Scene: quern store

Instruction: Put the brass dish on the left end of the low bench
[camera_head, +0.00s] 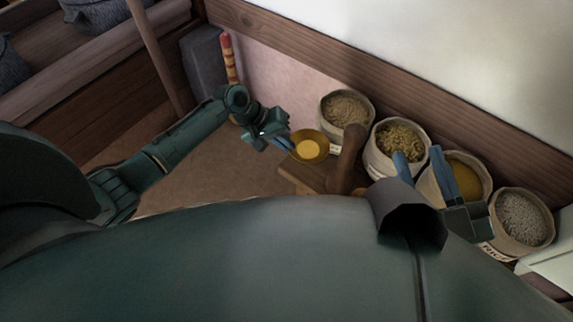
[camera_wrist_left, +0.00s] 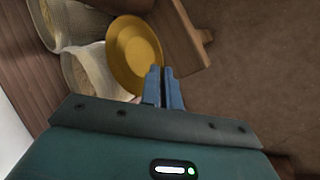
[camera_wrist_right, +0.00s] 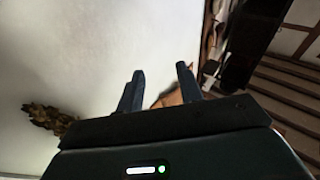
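The brass dish (camera_head: 311,147) is a round yellow dish, held at its rim by my left gripper (camera_head: 288,146). In the left wrist view the two blue fingertips (camera_wrist_left: 162,70) are close together at the edge of the dish (camera_wrist_left: 130,50). A low wooden bench (camera_head: 303,177) shows just below the dish in the head view, partly hidden by my body. The dish overlaps its far left side in the picture; the gap between them cannot be told. The bench also shows in the left wrist view (camera_wrist_left: 183,45). My right gripper (camera_head: 424,165) is open and empty, its fingers apart (camera_wrist_right: 160,82).
A thick wooden post (camera_head: 346,160) rises at the bench. Several open sacks, including one of grain (camera_head: 345,109) and one of yellow meal (camera_head: 462,175), line the wall. A red-and-yellow striped rod (camera_head: 229,60) and grey block (camera_head: 204,65) stand at the back left. Floor left of the bench is clear.

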